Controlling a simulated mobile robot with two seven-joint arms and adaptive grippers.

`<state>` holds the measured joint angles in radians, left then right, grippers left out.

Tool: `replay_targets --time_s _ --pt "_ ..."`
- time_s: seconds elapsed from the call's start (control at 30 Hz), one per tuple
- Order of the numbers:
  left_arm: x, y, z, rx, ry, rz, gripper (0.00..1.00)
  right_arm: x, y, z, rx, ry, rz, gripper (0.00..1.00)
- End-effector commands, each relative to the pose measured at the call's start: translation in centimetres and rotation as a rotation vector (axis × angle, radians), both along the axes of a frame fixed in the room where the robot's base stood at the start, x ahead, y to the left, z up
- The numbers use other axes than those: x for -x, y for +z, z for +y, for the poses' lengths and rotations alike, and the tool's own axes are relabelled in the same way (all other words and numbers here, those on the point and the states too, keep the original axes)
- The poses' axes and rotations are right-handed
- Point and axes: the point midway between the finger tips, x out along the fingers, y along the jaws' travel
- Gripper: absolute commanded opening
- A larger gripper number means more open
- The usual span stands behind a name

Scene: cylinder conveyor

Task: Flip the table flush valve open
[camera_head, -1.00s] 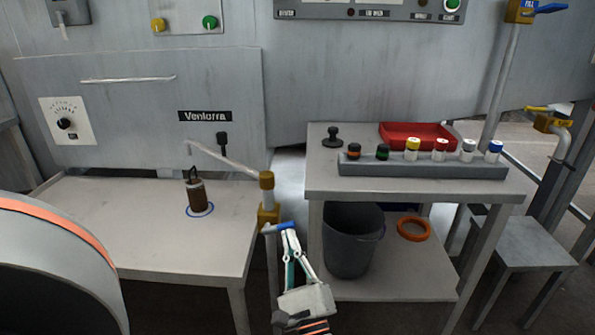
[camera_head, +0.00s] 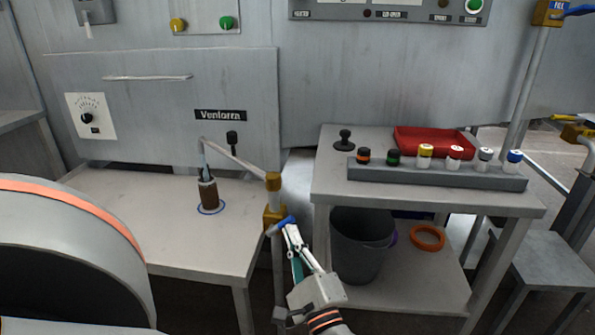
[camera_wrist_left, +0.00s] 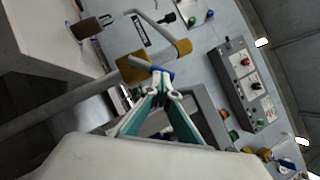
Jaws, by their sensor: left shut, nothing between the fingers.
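The table flush valve has a yellow body (camera_head: 274,214) on a post at the right edge of the left table. In the left wrist view the fingertips (camera_wrist_left: 160,82) meet the blue handle (camera_wrist_left: 163,72) beside the yellow body (camera_wrist_left: 130,67). The spout pipe (camera_head: 235,155) reaches left over a brown cylinder (camera_head: 209,196). A pale bluish streak (camera_head: 205,158) runs down from its end. My right gripper is out of view.
The left table (camera_head: 160,235) is otherwise mostly clear. To the right, a second table (camera_head: 330,182) holds a bottle rack (camera_head: 440,175) and a red tray (camera_head: 433,133). A grey bucket (camera_head: 358,255) and orange ring (camera_head: 427,238) sit on its lower shelf.

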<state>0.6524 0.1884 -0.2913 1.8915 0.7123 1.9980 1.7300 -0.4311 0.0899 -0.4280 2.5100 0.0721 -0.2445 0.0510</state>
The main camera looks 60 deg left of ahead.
Motion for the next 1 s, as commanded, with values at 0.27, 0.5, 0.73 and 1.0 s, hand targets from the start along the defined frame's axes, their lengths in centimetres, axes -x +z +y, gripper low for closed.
replay_targets --time_s 0.27,0.5,0.73,1.0 --pt "0.7 0.6 0.2 0.067 0.002 -0.08 0.0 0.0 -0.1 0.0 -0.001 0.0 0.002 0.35" --pt "1.0 1.1 0.3 0.127 0.001 -0.149 0.0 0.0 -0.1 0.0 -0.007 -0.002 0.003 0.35" --pt "1.3 1.5 0.5 0.18 0.001 -0.214 0.0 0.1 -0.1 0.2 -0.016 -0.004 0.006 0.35" --pt "1.5 1.9 0.7 0.245 0.001 -0.288 0.0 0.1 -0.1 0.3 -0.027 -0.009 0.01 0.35"
